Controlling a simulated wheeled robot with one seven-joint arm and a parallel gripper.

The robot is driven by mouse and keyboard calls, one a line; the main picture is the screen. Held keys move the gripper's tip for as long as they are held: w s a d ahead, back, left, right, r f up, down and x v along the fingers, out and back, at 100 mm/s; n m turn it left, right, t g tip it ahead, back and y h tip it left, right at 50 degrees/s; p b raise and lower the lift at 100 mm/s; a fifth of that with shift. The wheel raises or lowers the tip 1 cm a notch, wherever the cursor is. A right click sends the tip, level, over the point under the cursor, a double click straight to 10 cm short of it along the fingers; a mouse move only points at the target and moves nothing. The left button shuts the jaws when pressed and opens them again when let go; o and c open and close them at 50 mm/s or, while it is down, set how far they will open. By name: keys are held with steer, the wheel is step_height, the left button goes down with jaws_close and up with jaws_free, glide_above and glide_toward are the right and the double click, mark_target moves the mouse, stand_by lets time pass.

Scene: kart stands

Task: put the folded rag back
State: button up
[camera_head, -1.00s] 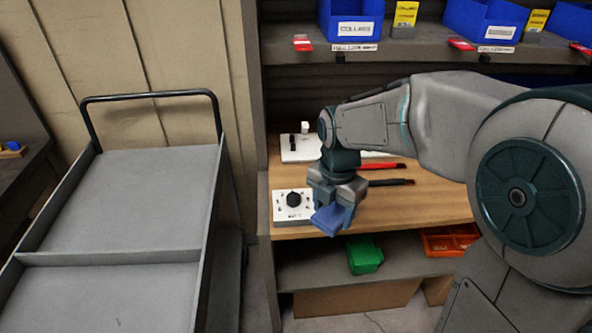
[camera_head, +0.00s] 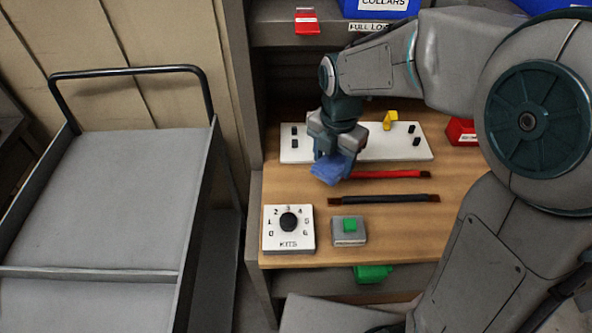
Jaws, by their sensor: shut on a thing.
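My gripper (camera_head: 330,160) is shut on the blue folded rag (camera_head: 332,169). It holds the rag over the wooden bench top (camera_head: 391,231), toward its left side. The rag shows just below the fingers, tilted. Whether it touches the bench cannot be told. Behind it is a white board (camera_head: 375,145) with black pegs and a yellow piece (camera_head: 390,119). The gripper hides part of this board.
A red strap (camera_head: 392,174) and a black strap (camera_head: 384,198) lie on the bench. A grey cart (camera_head: 110,210) stands left. A red box (camera_head: 462,131) sits at right.

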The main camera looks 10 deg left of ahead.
steer(key=p, duration=0.1)
glide_above(293, 184)
step_height(293, 184, down, 5)
steer(key=shift+s+f, duration=0.1)
steer(key=shift+f, duration=0.05)
steer(key=shift+f+p, duration=0.45)
steer(key=shift+f, duration=1.65)
steer(key=shift+f, duration=0.15)
steer(key=o, duration=1.2)
steer(key=shift+d+r+b, duration=0.1)
steer(key=shift+r+b, duration=0.3)
steer(key=shift+r, duration=3.6)
